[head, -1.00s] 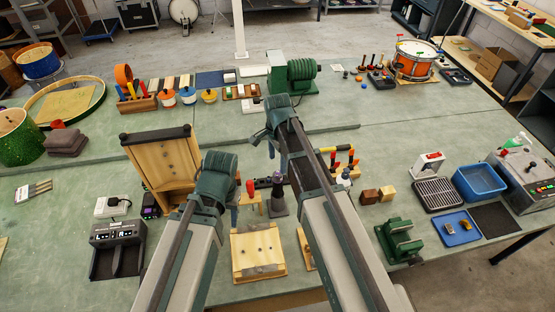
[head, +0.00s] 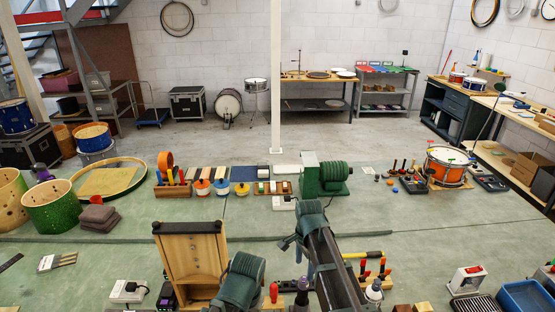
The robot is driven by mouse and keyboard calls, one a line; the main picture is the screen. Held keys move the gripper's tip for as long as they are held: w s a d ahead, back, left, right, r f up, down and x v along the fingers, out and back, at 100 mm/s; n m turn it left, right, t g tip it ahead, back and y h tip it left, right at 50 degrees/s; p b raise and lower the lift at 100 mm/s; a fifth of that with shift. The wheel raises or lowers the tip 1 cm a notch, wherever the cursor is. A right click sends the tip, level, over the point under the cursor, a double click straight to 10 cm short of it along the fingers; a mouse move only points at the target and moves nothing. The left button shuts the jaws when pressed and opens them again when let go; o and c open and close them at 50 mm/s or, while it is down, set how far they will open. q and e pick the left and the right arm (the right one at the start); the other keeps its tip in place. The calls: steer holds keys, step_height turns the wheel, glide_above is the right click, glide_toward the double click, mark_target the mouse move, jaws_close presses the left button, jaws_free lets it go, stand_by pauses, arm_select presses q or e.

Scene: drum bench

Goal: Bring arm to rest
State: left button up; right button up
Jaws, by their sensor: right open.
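My right arm (head: 335,265) reaches up from the bottom of the head view, a little right of the middle. Its green joint stands over the bench. My right gripper (head: 297,254) is small and partly hidden at the left of that joint; it is open, and I see nothing in it. My left arm (head: 240,280) shows only as a green joint at the bottom, in front of the wooden stand (head: 191,256). My left gripper is not visible.
The green bench (head: 130,241) carries a green machine (head: 325,176), an orange drum (head: 446,166), a green drum shell (head: 52,207) and paint pots (head: 202,188). Red-handled tools (head: 273,292) and a blue tray (head: 523,297) are near the front. The bench is fairly clear between the rows.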

arm_select(q)
step_height(320, 180, down, 15)
steer(key=b, duration=1.4)
arm_select(e)
steer(key=s+a+f+n, duration=0.3)
steer(key=s+f+n, duration=0.4)
steer(key=s+n, duration=0.1)
steer(key=s+a+f+n+h, duration=0.1)
steer(key=s+a+f+n, duration=0.2)
steer(key=s+f+n, duration=0.5)
steer(key=shift+s+a+n, duration=0.15)
steer(key=shift+s+n, duration=0.65)
steer(key=shift+s, duration=0.4)
arm_select(q)
steer(key=shift+c, duration=0.3)
